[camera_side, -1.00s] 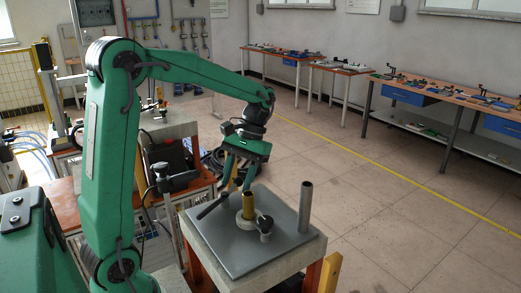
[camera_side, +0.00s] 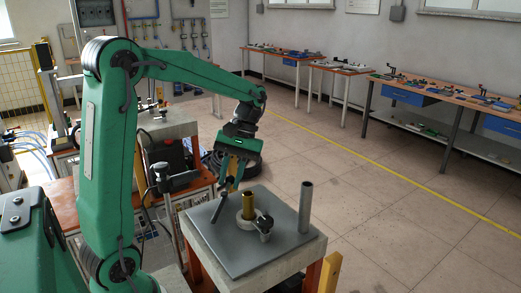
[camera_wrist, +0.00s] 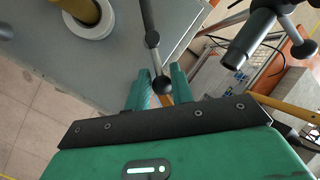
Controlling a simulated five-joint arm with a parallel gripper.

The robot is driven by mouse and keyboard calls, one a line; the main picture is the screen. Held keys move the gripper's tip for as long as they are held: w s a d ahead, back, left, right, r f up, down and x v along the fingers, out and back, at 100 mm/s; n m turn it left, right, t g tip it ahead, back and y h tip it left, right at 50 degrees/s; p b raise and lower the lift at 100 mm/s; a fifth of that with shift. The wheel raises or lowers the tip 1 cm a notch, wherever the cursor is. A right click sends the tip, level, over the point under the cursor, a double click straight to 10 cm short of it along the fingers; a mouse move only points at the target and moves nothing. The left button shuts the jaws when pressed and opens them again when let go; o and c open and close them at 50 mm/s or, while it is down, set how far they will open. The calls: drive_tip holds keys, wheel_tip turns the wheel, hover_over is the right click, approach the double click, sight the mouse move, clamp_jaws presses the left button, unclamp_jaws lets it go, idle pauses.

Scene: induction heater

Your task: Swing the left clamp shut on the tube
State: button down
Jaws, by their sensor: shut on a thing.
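The brass tube (camera_side: 249,204) stands upright in a pale ring (camera_side: 242,217) on the grey plate. It also shows at the top left of the wrist view (camera_wrist: 84,9). The left clamp (camera_side: 216,211) is a dark lever left of the tube, apart from it in the side view. In the wrist view its dark arm (camera_wrist: 151,40) ends in a ball knob (camera_wrist: 162,85). My gripper (camera_side: 231,185) points down at the clamp; in the wrist view its green fingers (camera_wrist: 159,86) are shut on the ball knob. The exact contact is small in the side view.
Another dark clamp (camera_side: 264,224) sits right of the tube. A grey upright pipe (camera_side: 305,206) stands at the right of the plate (camera_side: 245,262). A dark post with a side arm (camera_side: 163,178) stands left of the plate. Open floor lies to the right.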

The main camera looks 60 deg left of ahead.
drive_tip(key=shift+a, duration=0.1)
drive_tip(key=c, duration=1.3)
unclamp_jaws()
drive_tip(key=shift+o, duration=0.2)
drive_tip(key=shift+w+r, duration=0.1)
drive_tip(key=v, duration=0.7)
drive_tip(key=shift+r, duration=0.3)
drive_tip(key=shift+w+a, duration=0.1)
